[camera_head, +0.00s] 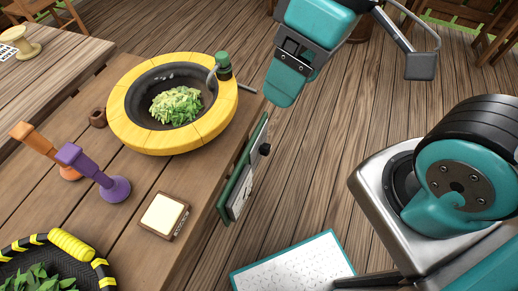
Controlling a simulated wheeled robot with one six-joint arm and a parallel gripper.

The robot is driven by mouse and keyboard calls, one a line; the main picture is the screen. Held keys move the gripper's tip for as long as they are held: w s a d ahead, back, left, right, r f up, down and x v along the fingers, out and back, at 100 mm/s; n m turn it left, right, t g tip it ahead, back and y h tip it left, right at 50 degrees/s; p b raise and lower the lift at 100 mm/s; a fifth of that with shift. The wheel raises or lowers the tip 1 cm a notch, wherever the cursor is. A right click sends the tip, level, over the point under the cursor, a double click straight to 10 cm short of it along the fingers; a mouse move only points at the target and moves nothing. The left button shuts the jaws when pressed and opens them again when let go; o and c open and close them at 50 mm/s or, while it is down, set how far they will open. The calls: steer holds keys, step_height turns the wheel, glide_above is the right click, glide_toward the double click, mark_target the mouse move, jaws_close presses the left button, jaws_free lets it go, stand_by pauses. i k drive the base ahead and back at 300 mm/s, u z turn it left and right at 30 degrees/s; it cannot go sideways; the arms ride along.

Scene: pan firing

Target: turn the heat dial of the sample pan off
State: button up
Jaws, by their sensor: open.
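The sample pan (215,121) is a round vessel with a thick yellow rim and a dark bowl, set on the wooden table. A heap of green leaves (176,106) lies in it. A green-edged panel (239,190) is on the table's side below the pan, seen steeply from above. A small black knob (265,149), seemingly the heat dial, sticks out from it; its setting cannot be read. My gripper (285,90), teal and dark grey, is open and empty. In the picture it is above and slightly right of the knob, apart from it.
A green-capped fitting (223,62) stands at the pan's rim. Orange (38,144) and purple (95,172) handled tools, a cream-topped block (164,215) and a black-and-yellow tray (104,270) are on the table.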

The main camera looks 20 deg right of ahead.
mark_target(264, 150)
steer(key=u, duration=1.25)
steer(key=k, duration=0.8)
steer(key=z, duration=1.5)
